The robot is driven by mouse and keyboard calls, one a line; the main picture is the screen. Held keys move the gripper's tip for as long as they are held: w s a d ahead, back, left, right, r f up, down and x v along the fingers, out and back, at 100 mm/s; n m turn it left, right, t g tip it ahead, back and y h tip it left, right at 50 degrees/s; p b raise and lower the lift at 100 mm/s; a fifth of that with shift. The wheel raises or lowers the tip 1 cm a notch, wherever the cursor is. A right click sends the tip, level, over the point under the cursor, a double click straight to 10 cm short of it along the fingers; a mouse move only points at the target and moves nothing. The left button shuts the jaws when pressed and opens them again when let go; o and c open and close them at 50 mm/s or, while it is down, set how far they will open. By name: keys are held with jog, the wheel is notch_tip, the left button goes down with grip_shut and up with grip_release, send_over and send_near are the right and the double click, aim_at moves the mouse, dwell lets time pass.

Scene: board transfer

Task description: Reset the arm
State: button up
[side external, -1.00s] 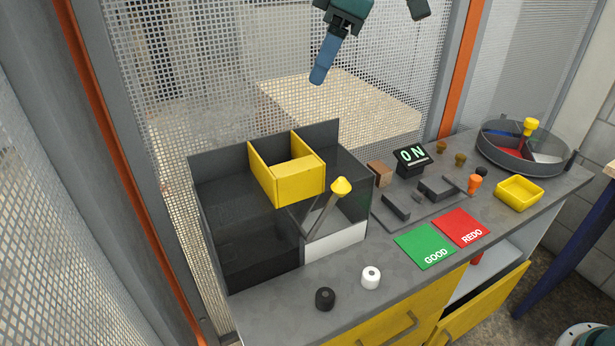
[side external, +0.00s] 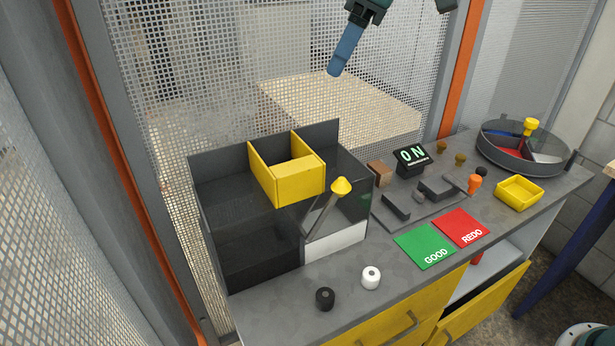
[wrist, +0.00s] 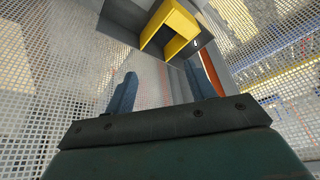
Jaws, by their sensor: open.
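My gripper (side external: 347,50) is high above the bench near the top of the side view, in front of the mesh wall. One blue finger shows clearly there, pointing down. In the wrist view, my gripper (wrist: 160,90) shows two blue fingers spread apart with nothing between them. The yellow box part (side external: 287,180) on the dark bin unit (side external: 250,260) is below and left of the gripper, and it also shows in the wrist view (wrist: 172,30). The gripper touches nothing.
The bench holds a green GOOD pad (side external: 425,246), a red REDO pad (side external: 460,228), an ON display (side external: 411,157), a yellow tray (side external: 519,193) and a round divided tray (side external: 522,150). A yellow-tipped lever (side external: 341,186) rises at the bin. Mesh walls stand close behind.

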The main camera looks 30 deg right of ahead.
jog(key=s+d+r+m+t, duration=0.1)
jog(key=s+d+m, duration=0.2)
jog(key=s+d, duration=0.35)
jog(key=s+d+f+m+h, duration=0.1)
jog(key=s+d+f+m, duration=0.1)
jog(key=s+d+f, duration=0.2)
jog(key=s+d+f+m+t+h, duration=0.1)
jog(key=s+d+f, duration=0.3)
jog(key=s, duration=0.7)
jog(key=s+d+f+m+h, duration=0.1)
jog(key=s+d+f+m, duration=0.3)
jog(key=s+d+f, duration=0.1)
jog(key=s+d, duration=0.1)
jog(key=s, duration=0.1)
jog(key=shift+s+d+t+h, duration=0.15)
jog(key=shift+s+t+h, duration=0.15)
jog(key=shift+t, duration=0.1)
